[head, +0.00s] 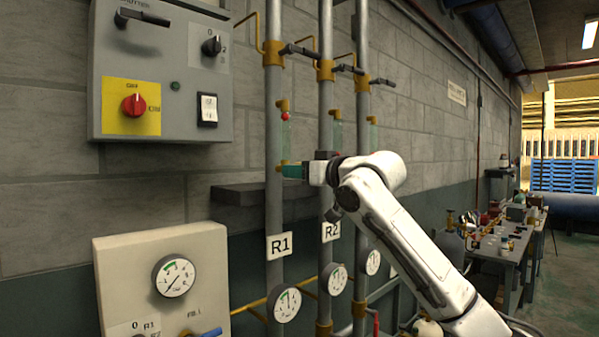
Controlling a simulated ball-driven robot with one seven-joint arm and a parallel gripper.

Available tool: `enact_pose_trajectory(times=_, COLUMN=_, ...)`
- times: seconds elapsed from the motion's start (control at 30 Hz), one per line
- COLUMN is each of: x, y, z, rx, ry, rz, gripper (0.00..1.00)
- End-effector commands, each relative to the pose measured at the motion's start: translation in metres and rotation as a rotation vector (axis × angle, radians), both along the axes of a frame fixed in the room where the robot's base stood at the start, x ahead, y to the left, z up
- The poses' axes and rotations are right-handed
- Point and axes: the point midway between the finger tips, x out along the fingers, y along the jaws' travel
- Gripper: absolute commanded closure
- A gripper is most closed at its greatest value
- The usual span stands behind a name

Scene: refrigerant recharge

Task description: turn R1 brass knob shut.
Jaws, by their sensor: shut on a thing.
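The R1 pipe (274,130) is the leftmost of three grey vertical pipes, with a white R1 label (279,245). A small greenish sight glass (286,140) with a red ball near its top stands beside it between brass fittings. My gripper (290,171) reaches in from the right at the lower fitting, its teal fingers against the R1 pipe. It is shut on the R1 brass knob, which the fingers mostly hide. A bit of brass (281,163) shows just above the fingers. I cannot tell how far the knob is turned.
The R2 pipe (325,110) stands close on the right, behind my wrist. A dark wall ledge (240,194) lies left of the gripper. Gauges, including the R1 gauge (287,304), hang below. A grey control box (160,75) is at upper left; a cluttered workbench (508,250) stands right.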

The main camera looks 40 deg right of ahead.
Motion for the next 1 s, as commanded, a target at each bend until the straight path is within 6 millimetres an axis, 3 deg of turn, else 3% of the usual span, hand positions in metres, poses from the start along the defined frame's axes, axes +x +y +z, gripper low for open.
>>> enact_pose_trajectory(times=0.2, x=-0.0001, y=0.0, z=-0.0001, rx=0.0, ry=0.0, rz=0.0, gripper=0.92)
enact_pose_trajectory(times=0.57, x=0.0, y=-0.0003, z=-0.0006, rx=-0.066, ry=-0.002, rz=0.0, gripper=0.92)
enact_pose_trajectory(times=1.0, x=0.0002, y=-0.0013, z=-0.0018, rx=-0.42, ry=-0.012, rz=0.0, gripper=0.92)
